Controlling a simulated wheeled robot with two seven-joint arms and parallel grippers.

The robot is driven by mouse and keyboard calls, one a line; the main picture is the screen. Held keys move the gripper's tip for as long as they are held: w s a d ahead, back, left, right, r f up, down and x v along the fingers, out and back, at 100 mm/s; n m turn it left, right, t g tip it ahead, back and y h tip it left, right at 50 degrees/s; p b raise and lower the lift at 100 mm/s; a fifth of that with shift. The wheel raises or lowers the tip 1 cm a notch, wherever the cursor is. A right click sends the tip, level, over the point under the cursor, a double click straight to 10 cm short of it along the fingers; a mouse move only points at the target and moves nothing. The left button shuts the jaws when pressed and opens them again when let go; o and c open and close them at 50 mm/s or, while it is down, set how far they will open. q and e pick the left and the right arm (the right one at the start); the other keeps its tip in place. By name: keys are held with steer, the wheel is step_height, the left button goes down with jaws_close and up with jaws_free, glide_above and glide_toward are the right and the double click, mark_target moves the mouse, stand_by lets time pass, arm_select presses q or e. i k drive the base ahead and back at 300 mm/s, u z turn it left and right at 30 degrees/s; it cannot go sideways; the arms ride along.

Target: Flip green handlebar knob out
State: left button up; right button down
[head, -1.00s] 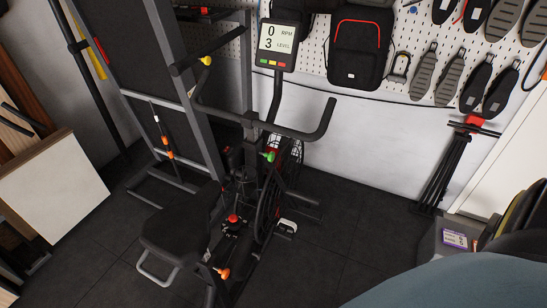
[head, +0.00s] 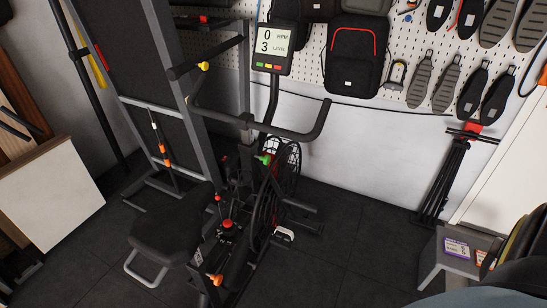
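The green handlebar knob (head: 263,159) sits on the post of the exercise bike, just below the black handlebar (head: 309,131). It points to the right and looks small from here, so I cannot tell how far it sticks out. The bike's black seat (head: 172,234) is at lower left of it, and the display (head: 273,49) reading 0 RPM and level 3 is above it. Neither of my grippers shows in the head view.
A red knob (head: 227,223) and an orange knob (head: 216,280) are lower on the bike. A grey box (head: 450,254) stands at lower right. Dark floor (head: 345,235) is open right of the bike.

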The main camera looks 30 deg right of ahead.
mark_target(266, 160)
steer(key=k, duration=0.4)
steer(key=z, duration=2.1)
steer(key=i, duration=2.15)
steer(key=u, duration=2.95)
steer(key=i, duration=0.35)
steer(key=u, duration=0.1)
